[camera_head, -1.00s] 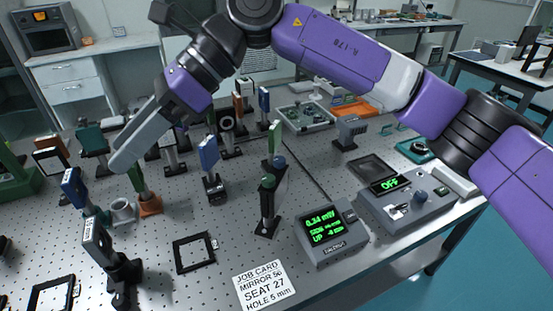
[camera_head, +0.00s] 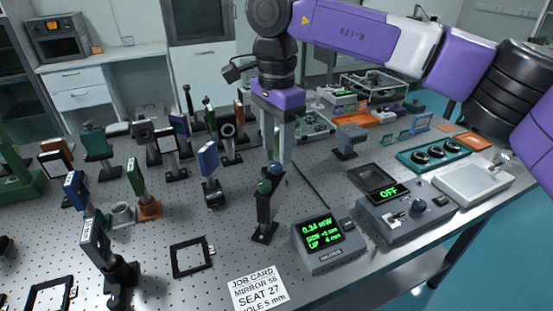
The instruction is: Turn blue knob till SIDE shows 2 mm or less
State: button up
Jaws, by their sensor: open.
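A dark upright mirror mount (camera_head: 264,213) stands left of the meter. The meter (camera_head: 330,248) has a lit green screen reading 0.34 mW, a SIDE line too blurred to read surely, and UP that looks like 4 mm. My gripper (camera_head: 280,150) points down, open, just above or behind the knobs; it looks empty. The mount's top partly hides its fingertips, and I cannot tell whether they touch a knob.
A control box (camera_head: 400,225) showing OFF, with its own blue-grey knob (camera_head: 419,205), stands right of the meter. A blue-plated mount (camera_head: 208,160) stands left of my gripper. A job card (camera_head: 258,289) and an empty black frame (camera_head: 190,257) lie in front.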

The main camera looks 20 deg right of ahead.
aim_at(277, 165)
jog(key=shift+f, duration=2)
grip_shut()
